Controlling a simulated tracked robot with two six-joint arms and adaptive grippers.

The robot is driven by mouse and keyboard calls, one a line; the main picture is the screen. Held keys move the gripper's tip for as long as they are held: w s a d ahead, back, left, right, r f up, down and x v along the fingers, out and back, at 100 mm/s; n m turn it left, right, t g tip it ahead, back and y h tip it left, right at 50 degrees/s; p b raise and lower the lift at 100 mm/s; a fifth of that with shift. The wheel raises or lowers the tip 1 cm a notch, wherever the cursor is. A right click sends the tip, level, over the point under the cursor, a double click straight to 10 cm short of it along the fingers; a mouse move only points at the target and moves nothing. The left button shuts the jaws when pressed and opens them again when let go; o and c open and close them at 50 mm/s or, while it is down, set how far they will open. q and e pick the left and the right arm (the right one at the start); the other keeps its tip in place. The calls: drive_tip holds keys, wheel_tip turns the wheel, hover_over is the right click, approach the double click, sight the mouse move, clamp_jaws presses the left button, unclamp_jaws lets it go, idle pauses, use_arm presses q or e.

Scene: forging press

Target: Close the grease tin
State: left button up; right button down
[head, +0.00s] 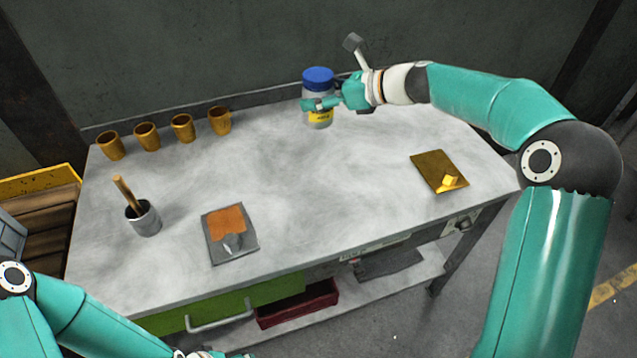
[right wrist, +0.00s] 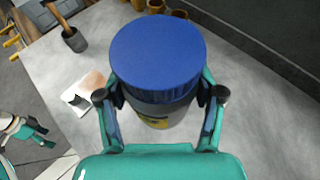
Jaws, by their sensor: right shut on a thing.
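The grease tin (head: 320,116) is a grey jar with a yellow label and a blue lid (head: 318,77), upright at the back of the bench. The lid sits on top of it; how tightly it is seated cannot be told. My right gripper (head: 321,104) is shut on the tin's body just below the lid. In the right wrist view the blue lid (right wrist: 158,55) fills the upper middle, with one finger on each side of the tin (right wrist: 160,112). My left arm is low at the left, its hand mostly cut off by the bottom edge of the head view.
Several brown cups (head: 182,128) stand along the back left. A grey pot with a wooden-handled tool (head: 146,219) and a grey plate with an orange pad (head: 229,233) are in front. A brass-coloured plate (head: 436,166) with a yellow block lies at the right. The bench middle is clear.

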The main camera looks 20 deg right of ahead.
wheel_tip(320, 180, down, 16)
drive_tip(key=b, duration=0.1)
drive_tip(key=shift+r+b, duration=0.2)
drive_tip(key=shift+b, duration=0.2)
drive_tip(key=shift+f, duration=0.1)
wheel_tip(320, 180, down, 4)
drive_tip(key=shift+f, duration=0.1)
idle(0.3)
drive_tip(key=shift+c, duration=0.8)
unclamp_jaws()
